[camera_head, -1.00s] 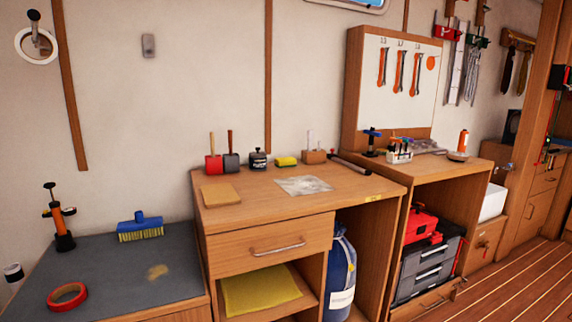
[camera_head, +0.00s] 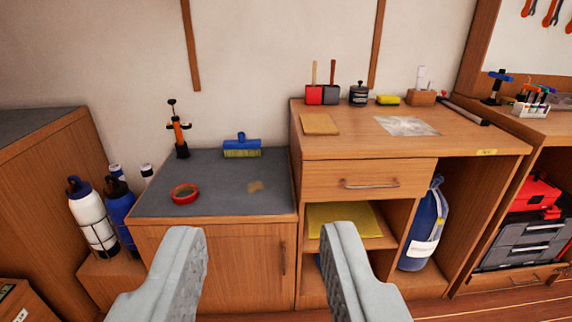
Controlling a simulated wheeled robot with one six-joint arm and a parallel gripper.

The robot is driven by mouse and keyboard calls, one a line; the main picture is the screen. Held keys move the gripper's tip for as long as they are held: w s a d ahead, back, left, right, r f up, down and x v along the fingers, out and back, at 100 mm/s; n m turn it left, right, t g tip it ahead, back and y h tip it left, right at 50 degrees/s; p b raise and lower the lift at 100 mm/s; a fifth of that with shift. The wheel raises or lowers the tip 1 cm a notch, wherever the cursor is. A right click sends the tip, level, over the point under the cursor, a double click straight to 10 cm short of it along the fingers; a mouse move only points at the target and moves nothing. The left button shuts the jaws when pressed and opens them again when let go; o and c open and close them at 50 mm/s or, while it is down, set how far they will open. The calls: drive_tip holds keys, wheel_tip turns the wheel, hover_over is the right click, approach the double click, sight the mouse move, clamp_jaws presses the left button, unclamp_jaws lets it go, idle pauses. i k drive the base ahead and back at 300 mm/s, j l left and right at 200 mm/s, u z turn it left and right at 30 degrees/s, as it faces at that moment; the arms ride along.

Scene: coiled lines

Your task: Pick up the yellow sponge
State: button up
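A small yellow sponge (camera_head: 388,100) lies at the back of the wooden worktop (camera_head: 470,142), between a dark jar and a wooden block. My gripper (camera_head: 265,235) is open and empty, its two grey fingers wide apart at the bottom of the view. It is in front of the cabinets, to the lower left of the sponge and well apart from it. A larger flat yellow cloth or pad (camera_head: 345,222) lies on the shelf below the drawer.
Near the sponge are the dark jar (camera_head: 358,95), a wooden block (camera_head: 420,97), a red dustpan-like tool (camera_head: 314,94) and a dark rod (camera_head: 465,110). A lower grey-topped cabinet (camera_head: 220,185) holds a blue brush (camera_head: 242,147) and red tape (camera_head: 184,193).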

sight(381, 99)
drive_tip(key=i+l, duration=0.7)
drive_tip(key=l, duration=0.15)
drive_tip(key=i+l, duration=0.7)
drive_tip(key=l, duration=0.15)
drive_tip(key=i+l, duration=0.7)
drive_tip(key=l, duration=0.1)
